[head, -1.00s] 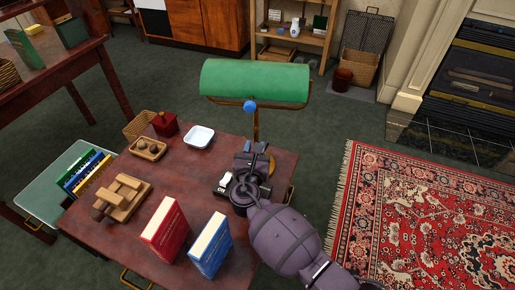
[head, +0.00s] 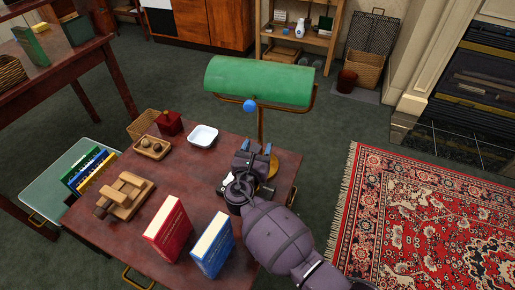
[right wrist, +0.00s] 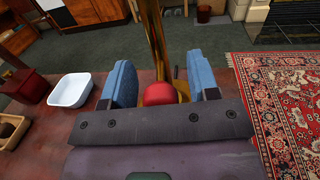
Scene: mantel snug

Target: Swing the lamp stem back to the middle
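The desk lamp has a green shade (head: 260,82), a blue knob (head: 250,105) under it and a thin brass stem (head: 261,125). The shade's right end sits lower in the head view. My right gripper (head: 255,149) is at the lamp's lower stem over the table's far right part, hiding much of the base. In the right wrist view its blue fingers are apart, with a gap on both sides of the stem (right wrist: 152,35), which rises beyond them. A red ball-shaped part (right wrist: 160,93) shows between the fingers; contact is not visible. My left gripper is not in view.
On the table (head: 140,215) stand a red book (head: 168,232), a blue book (head: 212,246), a wooden block tray (head: 125,196), a white dish (head: 203,136) and a red box (head: 169,122). A patterned rug (head: 420,225) lies to the right.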

